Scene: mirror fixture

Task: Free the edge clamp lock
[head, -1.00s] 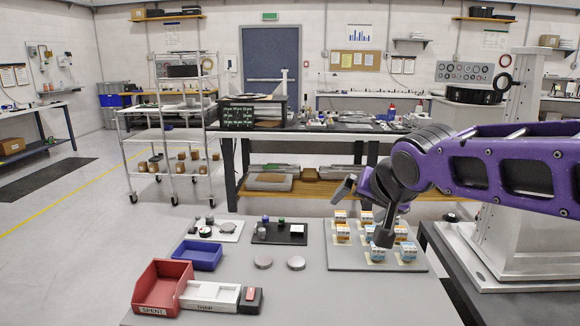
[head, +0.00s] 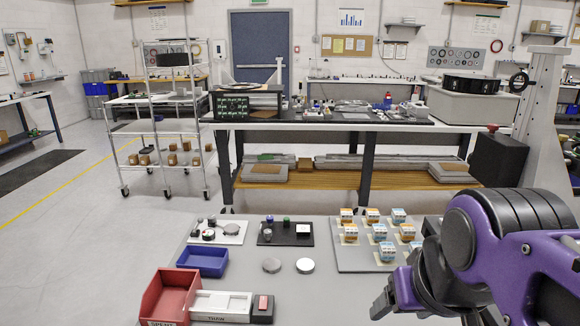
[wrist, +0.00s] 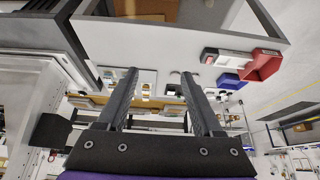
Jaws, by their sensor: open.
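I cannot pick out an edge clamp lock in either view. A black round fixture (head: 474,84) sits on a grey stand at the back right in the head view; its small parts are too far off to make out. My gripper (wrist: 158,75) is open and empty in the wrist view, its two dark fingers wide apart with the table scene beyond them. In the head view only part of it shows at the lower right, in front of the near table, far from the round fixture.
The near grey table (head: 235,275) holds a red bin (head: 165,297), a blue tray (head: 203,261), a white tray (head: 220,305), two round discs and a board of orange and blue blocks (head: 379,232). A long workbench (head: 330,127) stands behind it. A wire rack (head: 160,125) is at left.

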